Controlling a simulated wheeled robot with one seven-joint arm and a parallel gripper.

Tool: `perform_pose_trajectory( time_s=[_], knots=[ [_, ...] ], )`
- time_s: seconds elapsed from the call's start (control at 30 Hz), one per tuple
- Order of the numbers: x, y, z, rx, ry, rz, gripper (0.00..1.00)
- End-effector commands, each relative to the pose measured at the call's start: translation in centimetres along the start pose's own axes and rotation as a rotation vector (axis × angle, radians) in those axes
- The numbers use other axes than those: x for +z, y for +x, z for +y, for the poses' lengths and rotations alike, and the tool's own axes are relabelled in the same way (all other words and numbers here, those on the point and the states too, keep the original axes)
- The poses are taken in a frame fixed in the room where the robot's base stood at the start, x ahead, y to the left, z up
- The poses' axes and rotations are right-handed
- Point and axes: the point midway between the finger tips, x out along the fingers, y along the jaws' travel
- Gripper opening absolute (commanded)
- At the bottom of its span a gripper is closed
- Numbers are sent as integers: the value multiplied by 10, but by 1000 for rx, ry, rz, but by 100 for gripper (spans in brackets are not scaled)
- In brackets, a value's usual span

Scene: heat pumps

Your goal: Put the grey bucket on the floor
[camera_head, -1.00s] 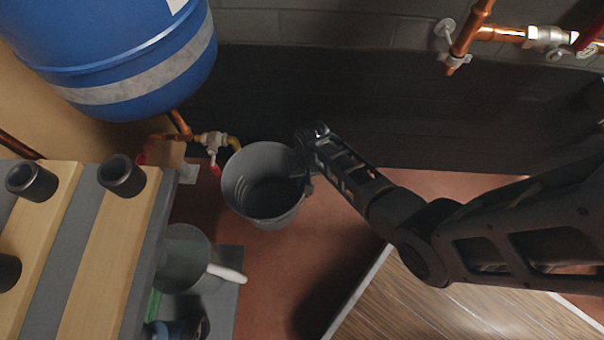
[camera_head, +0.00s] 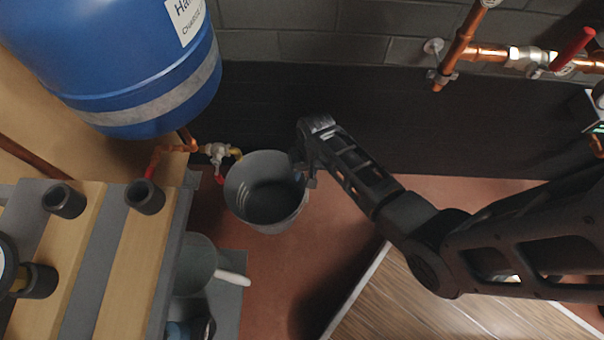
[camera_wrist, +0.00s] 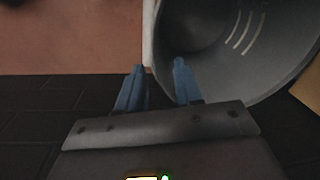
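The grey bucket (camera_head: 268,205) is in the middle left of the head view, open end up, with its inside visible. My gripper (camera_head: 303,176) is at its right rim. In the wrist view, the two blue fingers of my gripper (camera_wrist: 158,70) straddle the bucket wall, one outside and one inside the bucket (camera_wrist: 225,50). The red-brown floor (camera_head: 285,275) lies below. I cannot clearly tell whether the bucket's base touches it.
A blue tank (camera_head: 130,75) hangs at upper left. A wooden-slatted rack with black pipe stubs (camera_head: 115,270) stands at left. A grey container (camera_head: 195,262) and a white handle (camera_head: 233,279) lie near the bucket. Copper pipes (camera_head: 487,52) run along the back wall. Floor right of the bucket is clear.

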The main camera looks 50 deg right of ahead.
Motion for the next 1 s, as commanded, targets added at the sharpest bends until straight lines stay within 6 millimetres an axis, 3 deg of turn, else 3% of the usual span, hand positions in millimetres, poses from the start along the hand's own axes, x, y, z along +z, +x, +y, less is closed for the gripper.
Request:
perform_pose_trajectory(
  time_s=[0.03, 0.23, 0.63, 0.83, 1.0],
  knots=[
    [0, -15, -1, -1, 0, 3, 35],
    [0, -38, 0, 0, 0, 1, 35],
    [4, -42, 2, 0, -7, 12, 35],
    [42, -37, 20, -7, -86, 145, 35],
    [87, -54, 37, -31, -200, 330, 35]
  ],
)
